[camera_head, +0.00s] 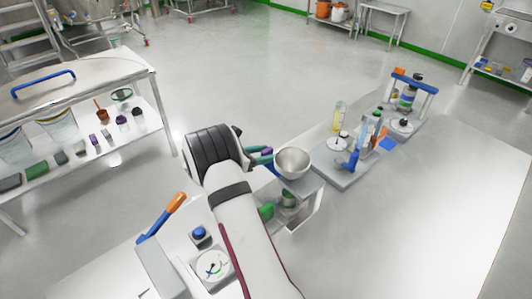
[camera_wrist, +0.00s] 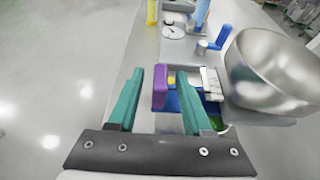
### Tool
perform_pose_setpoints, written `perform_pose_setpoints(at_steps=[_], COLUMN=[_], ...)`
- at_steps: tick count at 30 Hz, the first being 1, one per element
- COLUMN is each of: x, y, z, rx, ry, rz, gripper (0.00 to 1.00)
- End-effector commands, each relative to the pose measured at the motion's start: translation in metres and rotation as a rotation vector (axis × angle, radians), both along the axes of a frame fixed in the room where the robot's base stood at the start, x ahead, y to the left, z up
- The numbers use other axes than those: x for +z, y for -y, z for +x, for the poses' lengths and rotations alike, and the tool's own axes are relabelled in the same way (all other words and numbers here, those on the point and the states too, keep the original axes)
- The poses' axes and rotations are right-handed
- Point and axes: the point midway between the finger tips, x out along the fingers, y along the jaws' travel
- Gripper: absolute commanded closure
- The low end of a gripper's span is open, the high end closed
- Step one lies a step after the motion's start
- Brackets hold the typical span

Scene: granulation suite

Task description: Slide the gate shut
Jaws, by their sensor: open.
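My gripper (camera_wrist: 160,73) is open, its two teal fingers standing apart around a purple upright tab (camera_wrist: 160,90). The tab shows between the fingers, nearer the right one; I cannot tell whether they touch. I take the tab to be the gate's handle; the gate's plate itself is not clearly visible. In the head view my gripper (camera_head: 262,157) is beside a small stand with a steel bowl (camera_head: 293,163), and a bit of the purple tab (camera_head: 267,152) shows at it. A blue piece (camera_wrist: 188,98) lies behind the right finger, partly hidden.
The steel bowl is close on the right in the wrist view (camera_wrist: 272,70). Beyond it is a grey bench with a gauge (camera_head: 343,135), blue-handled fixtures and a yellow bottle (camera_head: 339,115). An orange-and-blue lever (camera_head: 162,217) stands front left. Floor left of my gripper is clear.

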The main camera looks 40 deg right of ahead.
Motion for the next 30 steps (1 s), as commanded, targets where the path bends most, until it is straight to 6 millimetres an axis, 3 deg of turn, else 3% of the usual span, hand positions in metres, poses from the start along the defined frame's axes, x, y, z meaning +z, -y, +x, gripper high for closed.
perform_pose_setpoints(at_steps=[5, 12, 18, 23, 30], x=[0.011, 0.039, 0.055, 0.06, 0.06], y=[-0.025, -0.093, -0.134, -0.145, -0.146], z=[0.001, 0.001, 0.001, 0.0, 0.0], rx=[0.005, 0.005, 0.003, 0.001, 0.0], ry=[0.002, 0.003, 0.001, 0.0, 0.0], rz=[0.0, 0.0, 0.0, 0.0, 0.0], gripper=[0.5, 0.5, 0.5, 0.5, 0.5])
